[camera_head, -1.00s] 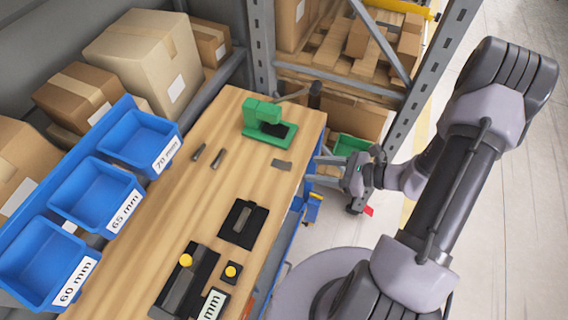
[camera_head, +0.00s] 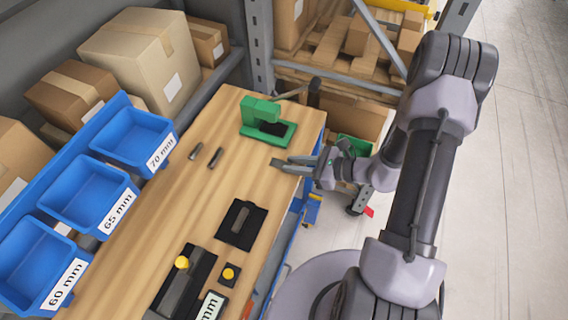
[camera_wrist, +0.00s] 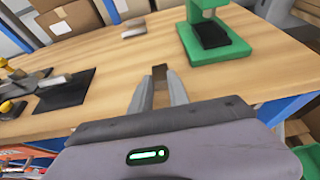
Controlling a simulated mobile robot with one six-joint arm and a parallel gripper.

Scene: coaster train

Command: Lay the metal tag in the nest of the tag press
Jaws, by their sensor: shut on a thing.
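The green tag press (camera_head: 262,112) stands at the far end of the wooden workbench, with a dark pad (camera_head: 274,129) on its base. In the wrist view the press (camera_wrist: 232,48) is ahead and right of my fingers. My gripper (camera_head: 290,165) reaches over the bench's right edge, low by the bench top and on the near side of the press. It is shut on the metal tag (camera_head: 277,163), a small grey plate. In the wrist view the tag (camera_wrist: 159,71) shows as a dark piece at the fingertips, partly hidden by them.
Two small grey pieces (camera_head: 215,157) lie left of my gripper. A black fixture (camera_head: 241,222) and a black block with a yellow knob (camera_head: 229,273) are nearer. Blue labelled bins (camera_head: 133,146) line the left side. The wood between tag and press is clear.

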